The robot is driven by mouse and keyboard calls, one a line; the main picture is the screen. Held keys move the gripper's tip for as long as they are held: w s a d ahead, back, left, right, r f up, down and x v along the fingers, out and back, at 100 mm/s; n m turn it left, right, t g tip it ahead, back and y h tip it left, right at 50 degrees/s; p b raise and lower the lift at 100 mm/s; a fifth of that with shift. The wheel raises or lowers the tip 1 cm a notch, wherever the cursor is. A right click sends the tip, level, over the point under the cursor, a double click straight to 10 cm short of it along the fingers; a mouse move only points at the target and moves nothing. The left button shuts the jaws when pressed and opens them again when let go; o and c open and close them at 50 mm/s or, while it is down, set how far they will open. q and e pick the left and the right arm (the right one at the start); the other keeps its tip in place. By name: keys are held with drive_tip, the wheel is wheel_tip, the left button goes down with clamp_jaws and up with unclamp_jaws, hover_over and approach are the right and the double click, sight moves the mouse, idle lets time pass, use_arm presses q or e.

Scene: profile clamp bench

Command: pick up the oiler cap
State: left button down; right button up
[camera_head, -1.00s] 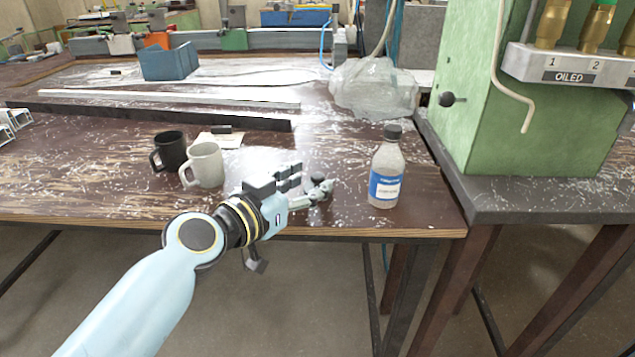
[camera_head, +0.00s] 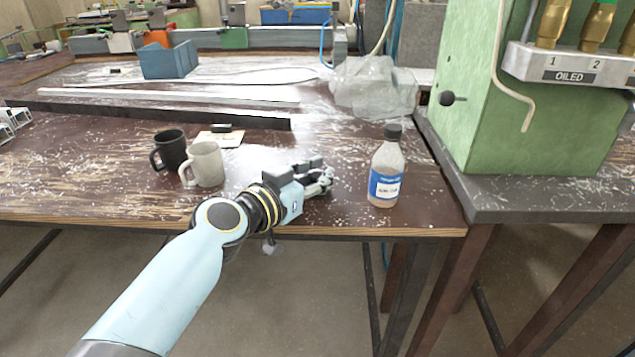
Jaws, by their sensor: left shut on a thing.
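My left gripper (camera_head: 321,178) is at the front part of the brown bench, low over the top and left of the bottle. Its fingers are closed together on a small dark thing, the oiler cap, which the fingers almost wholly hide. How it sits between the fingertips cannot be seen. My right gripper is not in view.
A clear bottle (camera_head: 386,166) with a blue label and black lid stands right of the gripper. A grey mug (camera_head: 206,163) and a black mug (camera_head: 171,147) stand to its left. Metal bars (camera_head: 165,108) and a plastic bag (camera_head: 372,88) lie farther back. A green machine (camera_head: 540,130) stands at the right.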

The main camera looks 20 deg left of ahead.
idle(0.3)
use_arm(q)
drive_tip(key=shift+r, duration=0.1)
drive_tip(key=shift+s+a, duration=0.1)
drive_tip(key=shift+s, duration=0.2)
drive_tip(key=f+b+v, duration=0.2)
drive_tip(key=b+v, duration=0.1)
drive_tip(key=v, duration=1.3)
wheel_tip(320, 180, up, 6)
drive_tip(key=s+p, duration=0.1)
drive_tip(key=p, duration=0.3)
drive_tip(key=shift+s+a+p, duration=0.25)
drive_tip(key=shift+p, duration=0.15)
